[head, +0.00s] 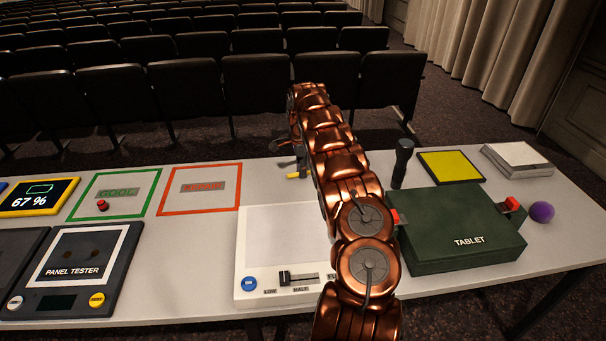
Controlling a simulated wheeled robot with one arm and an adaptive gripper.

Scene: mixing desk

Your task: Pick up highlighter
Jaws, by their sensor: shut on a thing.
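A small yellow piece, which looks like the end of the highlighter (293,176), shows at my gripper near the far edge of the desk. My gripper (290,163) is at the end of my copper arm and is shut on it. The arm hides much of the gripper and of the highlighter. I cannot tell whether the highlighter touches the desk or hangs just above it.
A white panel with a slider (270,235) lies in front. Right are a black flashlight (402,165), yellow pad (450,166), green TABLET case (455,258), paper stack (518,158) and purple ball (541,212). Left are red (199,210) and green-framed (100,212) squares and a panel tester (75,270).

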